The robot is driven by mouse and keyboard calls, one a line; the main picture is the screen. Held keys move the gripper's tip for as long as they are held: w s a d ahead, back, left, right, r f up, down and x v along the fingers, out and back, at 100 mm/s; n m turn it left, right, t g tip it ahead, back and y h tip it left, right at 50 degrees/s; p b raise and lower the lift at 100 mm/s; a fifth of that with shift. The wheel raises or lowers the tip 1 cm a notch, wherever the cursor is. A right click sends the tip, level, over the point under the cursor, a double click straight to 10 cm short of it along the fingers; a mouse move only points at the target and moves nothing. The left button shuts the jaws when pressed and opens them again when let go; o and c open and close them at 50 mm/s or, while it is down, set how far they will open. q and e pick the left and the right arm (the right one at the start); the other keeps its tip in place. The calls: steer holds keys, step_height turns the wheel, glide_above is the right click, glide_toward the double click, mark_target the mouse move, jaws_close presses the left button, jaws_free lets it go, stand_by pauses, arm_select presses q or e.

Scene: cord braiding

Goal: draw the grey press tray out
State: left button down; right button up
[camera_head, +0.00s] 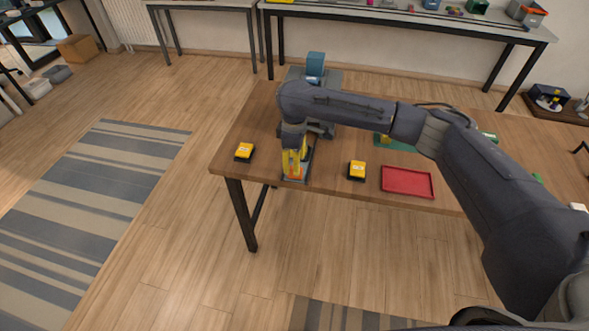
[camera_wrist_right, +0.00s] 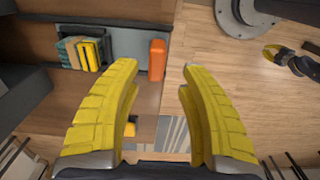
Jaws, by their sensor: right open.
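The grey press tray (camera_head: 308,168) lies at the table's front edge, below the blue-topped press (camera_head: 316,66). Its orange front part (camera_head: 294,176) shows just under my right gripper (camera_head: 293,168). In the right wrist view, the grey tray (camera_wrist_right: 129,44) with an upright orange block (camera_wrist_right: 157,60) lies beyond the yellow fingers of my right gripper (camera_wrist_right: 160,95). These fingers are apart with nothing between them. Whether they touch the tray is hidden. What seems to be my left gripper (camera_wrist_right: 272,52) shows small at the right of the wrist view; its opening is unclear.
Yellow-and-black blocks stand on the table left (camera_head: 245,151) and right (camera_head: 357,170) of the tray. A red tray (camera_head: 407,182) lies further right.

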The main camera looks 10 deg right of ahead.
step_height(320, 180, up, 7)
stand_by(0.4)
steer(key=shift+r, duration=0.1)
